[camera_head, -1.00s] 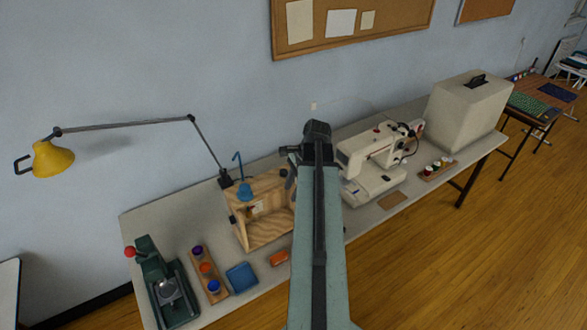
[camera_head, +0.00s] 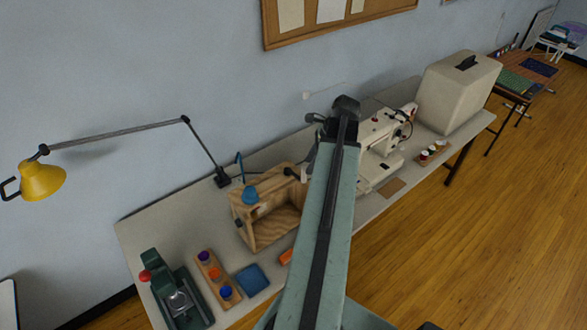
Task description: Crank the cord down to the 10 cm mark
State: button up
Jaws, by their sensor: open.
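A wooden box-like frame (camera_head: 278,229) with an open front stands on the table left of my arm. A blue knob-like part (camera_head: 250,194) sits on its top, and a thin blue hooked rod (camera_head: 239,165) rises behind it. A dark knob (camera_head: 289,171) shows at its upper right, close to my arm. I cannot make out the cord or any centimetre marks. My gripper (camera_head: 312,140) is open, small and partly hidden at the far end of my raised arm, above the right side of the frame. I cannot tell whether it touches anything.
A sewing machine (camera_head: 387,135) and a beige case (camera_head: 456,92) stand right of my arm. A green press (camera_head: 170,290), a rack of coloured knobs (camera_head: 212,270), a blue pad (camera_head: 251,279) and a yellow lamp (camera_head: 42,181) are left.

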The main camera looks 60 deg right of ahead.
aim_at(301, 181)
jog(key=shift+w, duration=0.45)
jog(key=b+x, duration=0.6)
jog(key=x, duration=0.1)
jog(key=shift+s+d+b, duration=0.1)
jog(key=shift+s+b, duration=0.1)
jog(key=shift+b, duration=0.2)
jog(key=shift+w+f+b, duration=0.25)
jog(key=shift+f+b, duration=0.1)
jog(key=shift+f, duration=0.05)
jog(key=shift+r, duration=0.1)
grip_shut()
